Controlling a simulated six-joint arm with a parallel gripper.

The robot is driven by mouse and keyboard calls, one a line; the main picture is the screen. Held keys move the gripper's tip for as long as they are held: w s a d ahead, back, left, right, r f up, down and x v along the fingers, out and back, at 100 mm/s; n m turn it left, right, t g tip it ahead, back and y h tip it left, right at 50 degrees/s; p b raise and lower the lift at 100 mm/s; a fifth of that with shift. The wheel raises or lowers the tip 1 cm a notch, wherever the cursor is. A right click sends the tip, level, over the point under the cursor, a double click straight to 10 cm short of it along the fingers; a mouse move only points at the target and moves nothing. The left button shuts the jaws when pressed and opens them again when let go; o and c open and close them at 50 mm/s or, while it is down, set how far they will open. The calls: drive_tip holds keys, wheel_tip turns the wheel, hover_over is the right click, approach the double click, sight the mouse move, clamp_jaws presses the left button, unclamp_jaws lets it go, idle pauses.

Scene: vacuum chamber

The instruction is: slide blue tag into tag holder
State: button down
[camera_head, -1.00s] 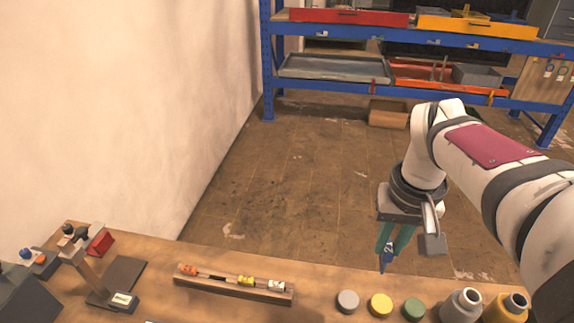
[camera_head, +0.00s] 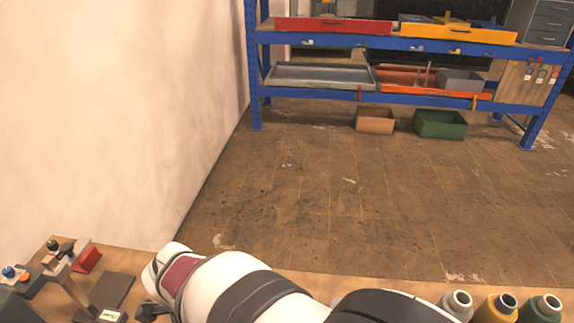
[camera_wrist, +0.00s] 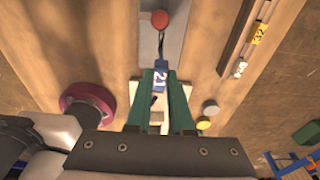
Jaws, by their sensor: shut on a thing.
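My gripper (camera_wrist: 161,80) shows in the wrist view with its two green fingers shut on the blue tag (camera_wrist: 161,75), which bears a white number that looks like 21. The tag sticks out past the fingertips, over or near a grey plate (camera_wrist: 174,42) with a red knob (camera_wrist: 160,19). A wooden rail (camera_wrist: 233,55) lies to the right, with a yellow tag (camera_wrist: 259,34) and a white tag (camera_wrist: 240,69) in it. I cannot tell for sure which part is the tag holder, nor whether the blue tag touches anything. The head view hides the gripper behind my arm.
Grey (camera_wrist: 211,107) and yellow (camera_wrist: 203,124) discs lie to the right. In the head view, a red block (camera_head: 87,259) stands at bench left and several bottles (camera_head: 501,306) stand at the right.

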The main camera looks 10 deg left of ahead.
drive_tip(key=shift+f, duration=2.9)
drive_tip(key=shift+f, duration=0.1)
drive_tip(key=shift+f, duration=2.15)
drive_tip(key=c, duration=0.7)
unclamp_jaws()
drive_tip(key=shift+f, duration=0.1)
drive_tip(key=r, duration=0.5)
drive_tip(key=a+r, duration=0.1)
drive_tip(key=r, duration=0.4)
drive_tip(key=a+r, duration=0.1)
drive_tip(key=r, duration=0.4)
drive_tip(key=shift+r, duration=0.35)
